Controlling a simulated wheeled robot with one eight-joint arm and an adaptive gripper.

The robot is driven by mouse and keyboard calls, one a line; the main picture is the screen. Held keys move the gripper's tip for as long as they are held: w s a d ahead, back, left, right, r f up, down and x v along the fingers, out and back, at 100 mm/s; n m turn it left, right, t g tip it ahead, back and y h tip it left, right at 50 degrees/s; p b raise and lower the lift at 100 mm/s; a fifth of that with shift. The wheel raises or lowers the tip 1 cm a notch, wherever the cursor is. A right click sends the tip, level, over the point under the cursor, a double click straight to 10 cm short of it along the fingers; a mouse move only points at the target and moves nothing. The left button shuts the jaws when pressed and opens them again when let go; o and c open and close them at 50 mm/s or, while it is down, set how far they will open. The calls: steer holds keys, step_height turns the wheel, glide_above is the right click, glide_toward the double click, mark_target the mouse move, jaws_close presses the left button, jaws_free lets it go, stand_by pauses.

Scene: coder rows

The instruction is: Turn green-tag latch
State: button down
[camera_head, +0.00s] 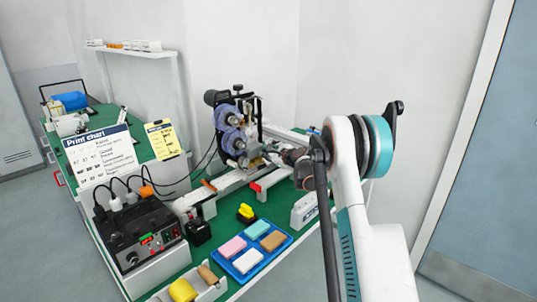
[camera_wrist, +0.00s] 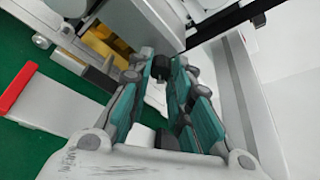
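No green tag can be made out in either view, and I cannot tell which part is its latch. The coding machine (camera_head: 232,130), with blue-purple reels and a dark frame, stands on the green bench. My gripper (camera_head: 272,153) reaches into its right side, its tips partly hidden. In the wrist view my gripper (camera_wrist: 163,65) has two teal-padded fingers a narrow gap apart. A small black knob-like part (camera_wrist: 160,67) shows between the fingertips. Whether the fingers touch it is unclear. A brass-yellow block (camera_wrist: 108,43) sits left of the fingers, under the machine's grey body.
A white bar with a red end (camera_wrist: 18,86) lies left of my gripper. A control box (camera_head: 142,240) with cables, a blue tray (camera_head: 238,277) of coloured blocks and a print chart (camera_head: 97,155) are on the bench. A wall is close at the right.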

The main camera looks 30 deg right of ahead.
steer(key=shift+d+r+m+g+y+p, duration=0.15)
steer(key=shift+m+g+y+p, duration=0.75)
steer(key=shift+m, duration=0.7)
steer(key=c, duration=1.4)
jaws_free()
steer(key=shift+c, duration=0.2)
step_height(320, 180, up, 10)
